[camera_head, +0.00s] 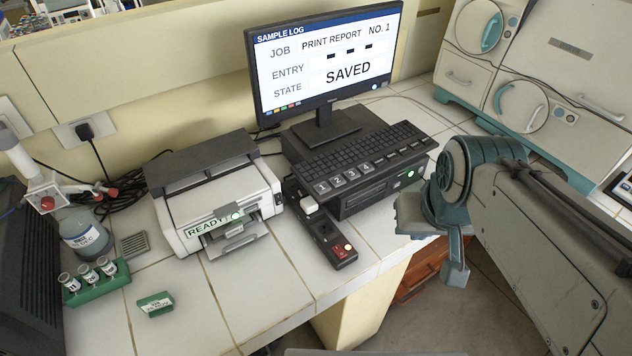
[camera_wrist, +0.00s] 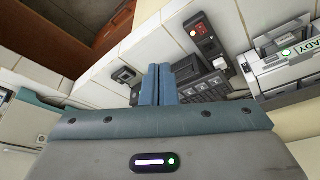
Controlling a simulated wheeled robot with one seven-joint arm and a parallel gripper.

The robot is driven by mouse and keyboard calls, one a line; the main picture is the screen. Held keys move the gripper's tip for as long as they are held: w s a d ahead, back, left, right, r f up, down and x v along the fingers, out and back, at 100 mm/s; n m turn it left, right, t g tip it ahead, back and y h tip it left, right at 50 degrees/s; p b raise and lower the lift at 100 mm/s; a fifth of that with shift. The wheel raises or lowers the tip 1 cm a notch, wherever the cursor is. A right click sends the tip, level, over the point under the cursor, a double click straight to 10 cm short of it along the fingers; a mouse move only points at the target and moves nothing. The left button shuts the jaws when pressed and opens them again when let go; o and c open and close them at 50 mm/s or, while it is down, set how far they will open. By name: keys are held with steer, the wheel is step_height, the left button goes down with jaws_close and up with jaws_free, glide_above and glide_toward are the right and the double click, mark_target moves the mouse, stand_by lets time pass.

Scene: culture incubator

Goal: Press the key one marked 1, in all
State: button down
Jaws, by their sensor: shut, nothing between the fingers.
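The key marked 1 (camera_head: 321,187) is the leftmost of several large pale keys along the front left of the black keyboard (camera_head: 362,150). Keys 2, 3 and 4 run to its right. The monitor (camera_head: 325,65) reads JOB PRINT REPORT NO. 1, ENTRY with three dashes, STATE SAVED. My gripper (camera_head: 455,272) is right of the keyboard and nearer the camera, apart from the keys, with its fingers pointing down. In the wrist view my gripper (camera_wrist: 158,84) has its two blue fingers together and empty. The numbers on the keys cannot be read there.
The keyboard lies on a black computer case (camera_head: 372,192) with a green light. The printer (camera_head: 215,195) reads READY. A green rack of vials (camera_head: 90,280) and a small green block (camera_head: 155,304) are at left.

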steer(key=m+t+y+b, duration=0.1)
steer(key=m+t+y, duration=0.4)
steer(key=m, duration=1.3)
glide_above(326, 189)
steer(key=shift+f+g+y, duration=0.4)
steer(key=shift+f+g, duration=0.2)
steer(key=shift+f, duration=0.8)
steer(key=shift+f+g+y, duration=0.4)
steer(key=shift+f+g, duration=0.2)
steer(key=shift+f, duration=0.8)
steer(key=shift+f, duration=0.1)
step_height(326, 189, down, 9)
steer(key=b, duration=0.8)
steer(key=shift+r, duration=0.2)
steer(key=shift+f+b, duration=0.45)
steer(key=shift+b, duration=0.25)
